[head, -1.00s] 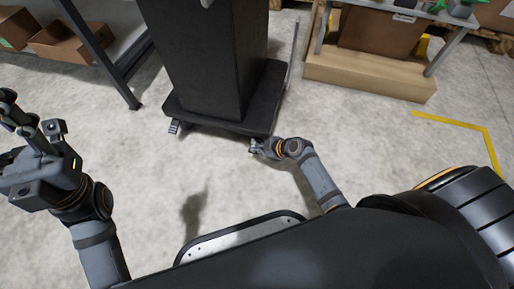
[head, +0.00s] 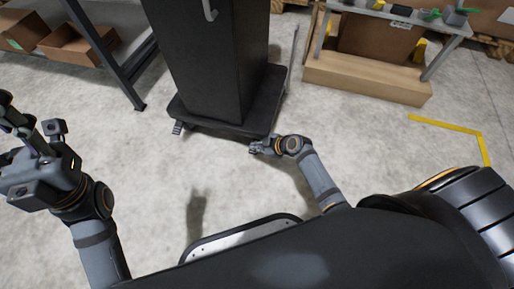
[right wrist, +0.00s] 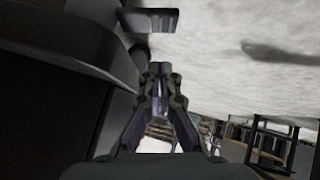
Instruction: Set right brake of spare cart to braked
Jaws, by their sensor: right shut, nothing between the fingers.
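The cart (head: 215,60) is a tall black cabinet on a flat dark base, with a grey handle (head: 210,10) on its face. A small ribbed pedal (head: 177,127) juts from the base's left front corner. My right gripper (head: 254,148) is low beside the base's right front corner, shut and empty. It hides the right brake in the head view. In the right wrist view, a flat dark pedal (right wrist: 148,18) lies beyond the shut fingertips (right wrist: 160,70), apart from them in the picture; I cannot tell its setting. My left gripper (head: 25,130) is raised at the left; its opening is unclear.
A shelf with cardboard boxes (head: 78,42) stands at the upper left, its leg (head: 110,65) near the cart. A workbench (head: 400,15) over a wooden box (head: 365,78) is at the upper right. The concrete floor before the cart is clear.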

